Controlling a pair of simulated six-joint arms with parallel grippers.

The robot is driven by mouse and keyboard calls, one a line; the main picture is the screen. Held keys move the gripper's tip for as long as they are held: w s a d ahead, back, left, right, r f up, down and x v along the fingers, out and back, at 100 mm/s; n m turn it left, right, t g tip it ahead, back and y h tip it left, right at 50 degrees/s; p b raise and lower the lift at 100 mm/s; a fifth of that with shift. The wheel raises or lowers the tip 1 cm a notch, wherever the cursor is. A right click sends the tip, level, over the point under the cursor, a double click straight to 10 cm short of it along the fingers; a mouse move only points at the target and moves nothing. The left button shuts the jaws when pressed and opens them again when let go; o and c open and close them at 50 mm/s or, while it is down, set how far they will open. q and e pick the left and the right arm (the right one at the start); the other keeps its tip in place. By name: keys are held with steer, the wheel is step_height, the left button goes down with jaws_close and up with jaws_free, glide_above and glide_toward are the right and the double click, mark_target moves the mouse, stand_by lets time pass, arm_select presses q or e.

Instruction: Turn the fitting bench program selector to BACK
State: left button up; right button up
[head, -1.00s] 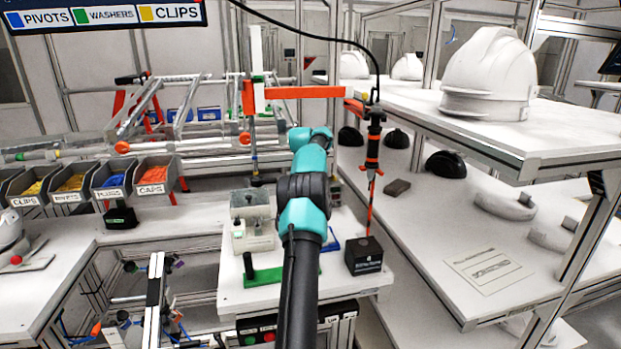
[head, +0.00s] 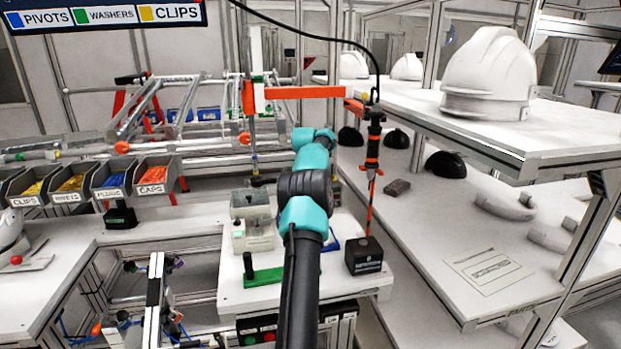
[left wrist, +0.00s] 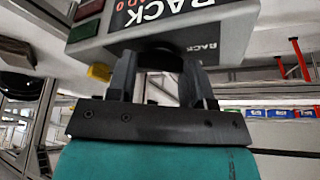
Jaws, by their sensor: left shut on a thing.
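In the left wrist view a grey box carries a dark round selector knob (left wrist: 160,59) on its face. My left gripper (left wrist: 158,68) has one finger on each side of the knob and is shut on it. A small dark label (left wrist: 203,49) by the knob and a larger dark display (left wrist: 165,12) both seem to read BACK; the display also shows red characters. The knob's pointer is hidden. In the head view one arm of mine rises through the middle; its gripper and the selector cannot be made out there. My right gripper is not in view.
In the head view a hanging tool (head: 373,150) stands over a black block (head: 363,256), right of my arm.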

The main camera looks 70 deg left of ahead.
arm_select(q)
steer(key=shift+n, duration=0.4)
steer(key=o, duration=0.9)
steer(key=v, duration=1.7)
steer(key=shift+d+r, duration=0.15)
steer(key=shift+d, duration=0.1)
steer(key=shift+w, duration=0.1)
